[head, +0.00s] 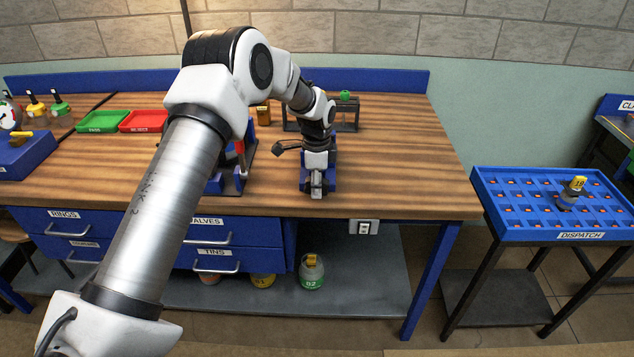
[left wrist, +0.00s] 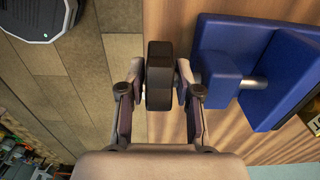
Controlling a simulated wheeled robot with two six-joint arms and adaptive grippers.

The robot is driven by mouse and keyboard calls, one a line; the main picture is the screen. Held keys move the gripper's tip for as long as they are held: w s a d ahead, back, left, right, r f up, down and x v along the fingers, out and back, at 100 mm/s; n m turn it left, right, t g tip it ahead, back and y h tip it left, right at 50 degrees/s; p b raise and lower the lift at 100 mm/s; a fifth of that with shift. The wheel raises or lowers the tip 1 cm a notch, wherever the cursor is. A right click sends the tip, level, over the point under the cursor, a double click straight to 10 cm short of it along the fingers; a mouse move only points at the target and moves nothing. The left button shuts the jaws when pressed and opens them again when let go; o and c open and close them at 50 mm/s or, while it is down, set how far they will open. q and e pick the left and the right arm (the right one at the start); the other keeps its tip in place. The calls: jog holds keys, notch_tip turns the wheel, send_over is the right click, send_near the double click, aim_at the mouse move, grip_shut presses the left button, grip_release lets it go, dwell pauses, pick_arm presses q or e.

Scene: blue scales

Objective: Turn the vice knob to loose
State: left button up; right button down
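The blue vice (head: 330,170) stands near the front edge of the wooden bench, partly hidden behind my left gripper. In the left wrist view its blue jaws (left wrist: 230,60) are at the right, with a metal screw between them. The dark vice knob (left wrist: 160,75) projects to the left of the jaws. My left gripper (head: 317,190) is over the vice's front end. In the left wrist view its fingers (left wrist: 160,85) stand either side of the knob, close against it and seemingly shut on it. My right gripper is not in view.
Behind the vice is a dark frame (head: 357,118) with a green knob. A blue fixture (head: 228,178) stands to its left. Green (head: 103,121) and red (head: 143,121) trays lie further left. The bench is clear to the right, and a blue dispatch tray (head: 485,215) stands beyond.

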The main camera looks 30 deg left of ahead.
pick_arm(q)
jog(key=shift+f, duration=0.15)
jog(key=shift+s, duration=0.1)
grip_shut()
jog(key=shift+t+h+b, duration=0.5)
jog(key=shift+h+b, duration=0.4)
jog(key=shift+b, duration=0.05)
jog(key=t+h+b, duration=0.1)
jog(key=h+b, duration=0.1)
jog(key=b, duration=0.2)
jog(key=t+h+b, duration=0.1)
jog(key=h+b, duration=0.1)
jog(key=b, duration=0.2)
jog(key=shift+s+a+f+t+b, duration=0.1)
jog(key=shift+f+t+b, duration=0.2)
jog(key=shift+b, duration=0.1)
jog(key=shift+r+h+b, duration=0.3)
jog(key=shift+h+b, duration=0.1)
jog(key=shift+b, duration=0.45)
